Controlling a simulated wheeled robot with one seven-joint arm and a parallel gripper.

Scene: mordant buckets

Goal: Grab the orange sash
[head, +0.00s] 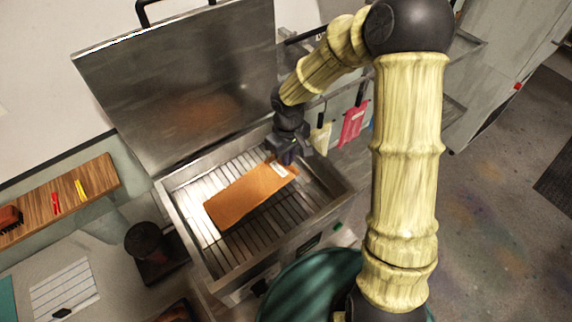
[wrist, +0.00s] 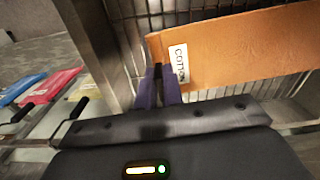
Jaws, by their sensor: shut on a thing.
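The orange sash (head: 243,197) is a flat orange strip with a white label at one end. It is over the slatted rack inside an open metal box (head: 213,267). My gripper (head: 287,158) is at the sash's labelled upper-right end and is shut on it. In the wrist view the purple fingers (wrist: 161,88) pinch the sash (wrist: 245,50) at its corner, beside the label reading "COTTON". Whether the sash touches the rack or hangs just above it, I cannot tell.
The box's metal lid (head: 180,90) stands open behind. Pink (head: 353,124) and pale yellow (head: 320,138) tagged pieces hang on the right. A wooden shelf (head: 95,178) is at left. A dark green round container (head: 310,287) stands in front.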

